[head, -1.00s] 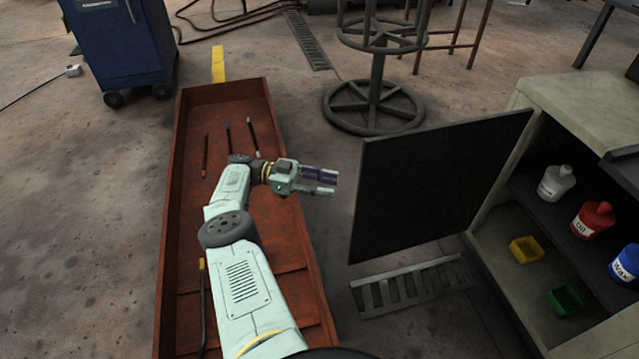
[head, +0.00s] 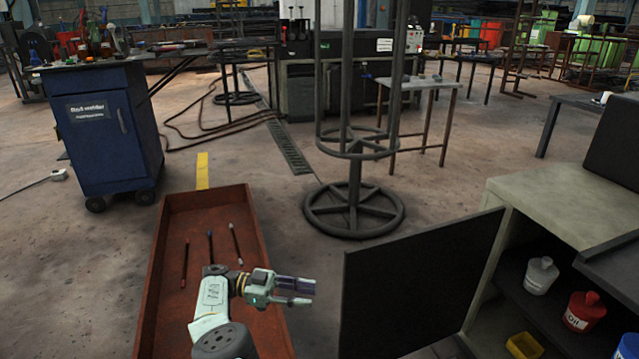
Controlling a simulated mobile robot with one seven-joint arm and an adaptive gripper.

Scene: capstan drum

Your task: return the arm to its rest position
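My gripper (head: 312,292) shows in the lower middle of the head view, at the end of my pale green arm. It points right, with a gap between its two fingers, and nothing shows between them. It is over the right edge of a long rust-red tray (head: 255,215), left of a dark open cabinet door (head: 415,285) and apart from it. The lower part of my arm is cut off by the frame.
Several thin rods, one of them dark red (head: 185,265), lie in the tray. A cabinet (head: 560,210) at right holds a white bottle (head: 540,275), a red oil bottle (head: 583,312) and a yellow bin (head: 523,346). A round-based metal stand (head: 354,208) and blue cart (head: 105,130) stand beyond.

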